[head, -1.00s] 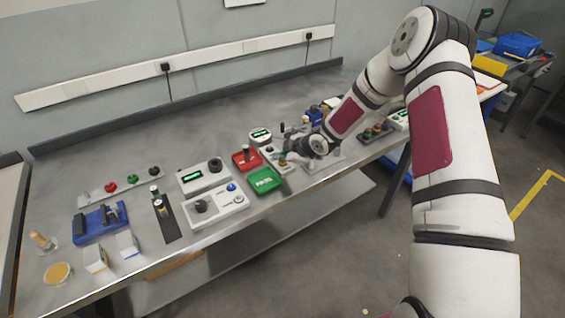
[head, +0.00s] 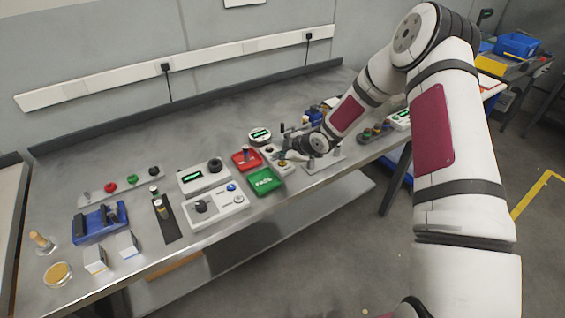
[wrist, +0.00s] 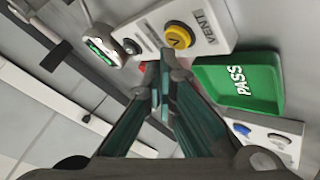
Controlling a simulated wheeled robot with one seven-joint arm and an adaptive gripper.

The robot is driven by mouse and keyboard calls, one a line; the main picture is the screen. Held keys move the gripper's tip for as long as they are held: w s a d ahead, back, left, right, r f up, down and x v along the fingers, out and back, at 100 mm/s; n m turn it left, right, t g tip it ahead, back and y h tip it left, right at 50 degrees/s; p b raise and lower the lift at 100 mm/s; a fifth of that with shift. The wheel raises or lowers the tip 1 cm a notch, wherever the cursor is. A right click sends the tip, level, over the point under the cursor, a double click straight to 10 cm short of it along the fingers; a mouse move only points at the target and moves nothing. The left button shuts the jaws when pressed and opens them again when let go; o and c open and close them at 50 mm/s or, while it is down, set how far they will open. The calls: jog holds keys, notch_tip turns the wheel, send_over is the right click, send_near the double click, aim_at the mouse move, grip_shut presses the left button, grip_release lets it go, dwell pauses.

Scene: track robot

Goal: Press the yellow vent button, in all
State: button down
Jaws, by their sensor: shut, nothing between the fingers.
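The yellow vent button (wrist: 178,36) is a round yellow cap in a dark ring on a white panel (wrist: 212,22) marked VENT, at the top of the wrist view. In the head view the panel lies behind the green tray, partly hidden by my gripper. My gripper (wrist: 163,77) is shut and empty. In the head view my gripper (head: 287,154) is over the panel area.
A green tray marked PASS (wrist: 236,80) lies right beside the panel. A red tray (head: 241,163) and a round device with a green display (head: 260,136) stand close by. White control boxes (head: 219,212) stand to the left. The rear of the bench is clear.

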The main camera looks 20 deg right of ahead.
jog(key=shift+r, duration=0.3)
jog(key=shift+r+p, duration=0.35)
jog(key=shift+r, duration=2.05)
notch_tip(320, 180, up, 15)
jog(key=m+g+h, duration=0.1)
jog(key=m+h, duration=0.3)
jog(key=h, duration=0.1)
send_over(282, 163)
jog(key=s+d, duration=0.3)
jog(key=s, duration=0.5)
jog(key=s+d+r+m+h, duration=0.2)
jog(key=s+r+m, duration=0.2)
jog(key=s+r, duration=0.65)
jog(key=s+a+r+m, duration=0.1)
jog(key=s+m, duration=0.1)
jog(key=s, duration=0.6)
jog(key=s+a+r+m+g+y, duration=0.1)
jog(key=s+a+r+m, duration=0.1)
jog(key=s, duration=0.7)
jog(key=s+a+r+m+y, duration=0.1)
jog(key=s+r+m, duration=0.1)
jog(key=s, duration=0.6)
jog(key=shift+s+a+m+g, duration=0.2)
jog(key=shift+a+m+g, duration=0.15)
jog(key=shift+m, duration=0.15)
